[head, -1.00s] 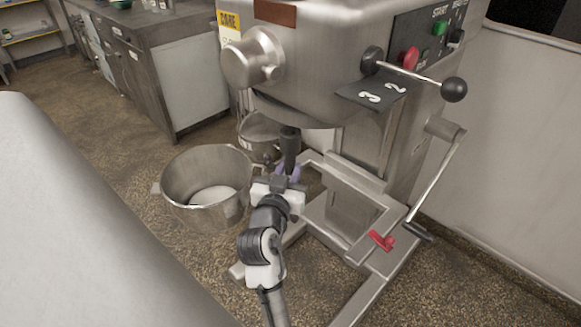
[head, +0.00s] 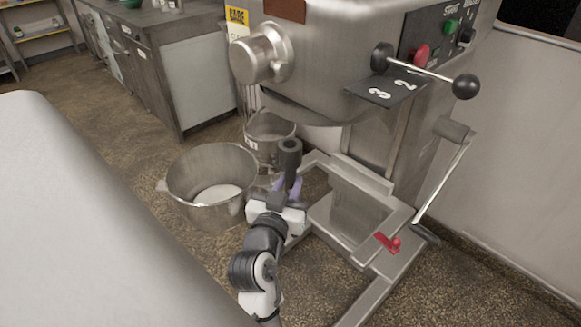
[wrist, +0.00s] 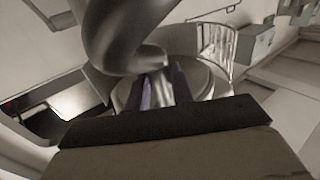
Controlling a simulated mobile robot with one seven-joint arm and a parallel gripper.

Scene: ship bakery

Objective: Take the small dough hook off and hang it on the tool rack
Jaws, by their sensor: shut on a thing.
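The dough hook (head: 289,158) shows in the head view as a dark grey upright shank with an open socket at its top. It is below and in front of the mixer head (head: 330,106), apart from it. In the wrist view the hook (wrist: 118,38) is a thick grey curved bar across the upper left. My gripper (head: 284,188) is shut on the hook below the socket; purple shows at its fingers. The fingers (wrist: 163,88) also show in the wrist view, partly behind the hook's curve. The hook's lower part is hidden in the head view. I see no tool rack.
A large steel bowl (head: 170,196) stands on the floor left of my gripper, with a smaller pot (head: 262,150) behind it. The mixer's base frame (head: 372,292) and crank (head: 447,185) are on the right. A steel counter (head: 195,80) stands at the back left.

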